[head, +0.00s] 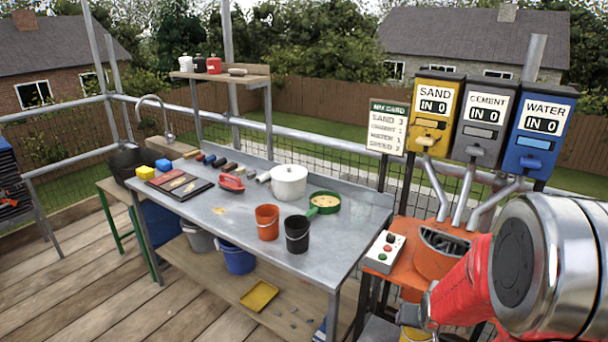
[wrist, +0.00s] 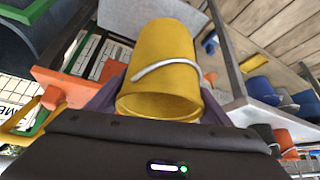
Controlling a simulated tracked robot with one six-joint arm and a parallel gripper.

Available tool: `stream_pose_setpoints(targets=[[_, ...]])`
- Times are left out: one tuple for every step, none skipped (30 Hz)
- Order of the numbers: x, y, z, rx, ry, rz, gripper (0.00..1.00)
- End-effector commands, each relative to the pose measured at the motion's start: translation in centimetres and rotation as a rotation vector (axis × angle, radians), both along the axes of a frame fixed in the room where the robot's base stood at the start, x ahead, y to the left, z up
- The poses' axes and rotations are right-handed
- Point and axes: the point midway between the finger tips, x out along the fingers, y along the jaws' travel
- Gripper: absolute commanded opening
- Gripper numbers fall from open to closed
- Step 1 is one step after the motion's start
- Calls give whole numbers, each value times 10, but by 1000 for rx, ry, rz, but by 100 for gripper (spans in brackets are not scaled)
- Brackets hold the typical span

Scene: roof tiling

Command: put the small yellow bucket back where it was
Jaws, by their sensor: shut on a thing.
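The small yellow bucket (wrist: 165,60) fills the middle of the wrist view, with its wire handle lying across its side. My gripper (wrist: 160,100) is shut on it, with a dark finger showing on each side. The bucket's rim faces the wrist camera. In the head view my arm hides most of the area at the lower right. A bit of yellow (head: 414,335) shows under the orange mixer there, probably the bucket, but mostly cut off by the frame edge.
The metal workbench (head: 345,215) holds an orange bucket (head: 267,222), a black bucket (head: 297,235), a white pot (head: 289,183) and a green sieve (head: 326,202). A yellow tray (head: 259,296) lies on its lower shelf. The orange mixer (head: 440,262) and control box (head: 385,251) stand right.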

Motion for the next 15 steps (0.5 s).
stream_pose_setpoints(targets=[[7,10,8,-1,-7,19,30],[10,16,11,-1,-6,27,30],[13,22,15,-1,-6,40,30],[15,27,18,-1,-6,49,30],[16,30,19,-1,-4,55,30],[17,34,21,0,-4,63,30],[19,37,24,0,-4,68,30],[20,41,26,-1,-5,75,30],[24,49,30,-2,-6,93,30],[26,55,33,-2,-5,103,30],[28,61,36,-1,-6,114,30],[30,68,41,-2,-6,130,30],[32,75,44,-2,-5,141,30],[33,81,47,-2,-6,154,30],[36,90,51,-1,-6,170,30]])
